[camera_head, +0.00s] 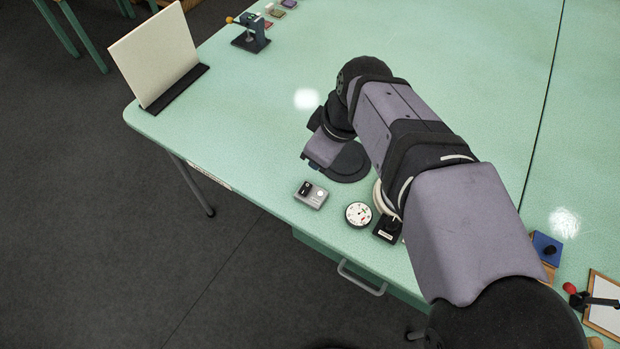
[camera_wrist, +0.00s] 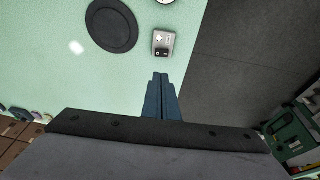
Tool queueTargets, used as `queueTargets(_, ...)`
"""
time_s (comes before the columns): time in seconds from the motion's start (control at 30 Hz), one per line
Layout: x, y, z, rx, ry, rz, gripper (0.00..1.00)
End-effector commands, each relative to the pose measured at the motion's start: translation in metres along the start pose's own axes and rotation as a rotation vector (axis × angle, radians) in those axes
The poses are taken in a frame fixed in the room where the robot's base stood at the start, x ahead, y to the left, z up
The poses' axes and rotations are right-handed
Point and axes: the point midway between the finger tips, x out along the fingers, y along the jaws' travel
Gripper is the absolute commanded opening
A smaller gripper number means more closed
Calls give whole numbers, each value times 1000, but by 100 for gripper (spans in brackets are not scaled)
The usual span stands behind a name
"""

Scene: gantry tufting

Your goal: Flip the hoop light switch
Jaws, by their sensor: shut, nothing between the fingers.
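The light switch is a small grey box (camera_head: 311,195) with a dark rocker, near the table's front edge in the head view. In the wrist view the switch box (camera_wrist: 163,43) lies just beyond my fingertips, its black rocker on the side toward them. My gripper (camera_wrist: 160,76) is shut and empty, its blue fingers pointing at the switch with a visible gap in the picture. I cannot tell its height above the table.
A round black pad (camera_head: 349,163) lies on the green table (camera_head: 250,100) behind the switch. A round dial (camera_head: 358,214) and a small black box (camera_head: 387,229) stand to its right. A cream panel (camera_head: 156,56) stands at the far left corner. The table edge drops off close to the switch.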

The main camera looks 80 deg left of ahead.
Motion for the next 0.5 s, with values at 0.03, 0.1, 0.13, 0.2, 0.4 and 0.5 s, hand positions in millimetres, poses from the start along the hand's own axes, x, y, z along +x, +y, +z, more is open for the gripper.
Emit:
queueTargets(0.03,0,0,0,0,0,0,0)
queueTargets(0.1,2,0,0,1,-1,-1,0)
queueTargets(0.13,3,0,0,1,-1,-1,0)
queueTargets(0.2,8,0,0,1,-2,-3,0)
queueTargets(0.4,31,-1,0,1,-4,-4,0)
queueTargets(0.5,48,-1,0,1,-4,-4,0)
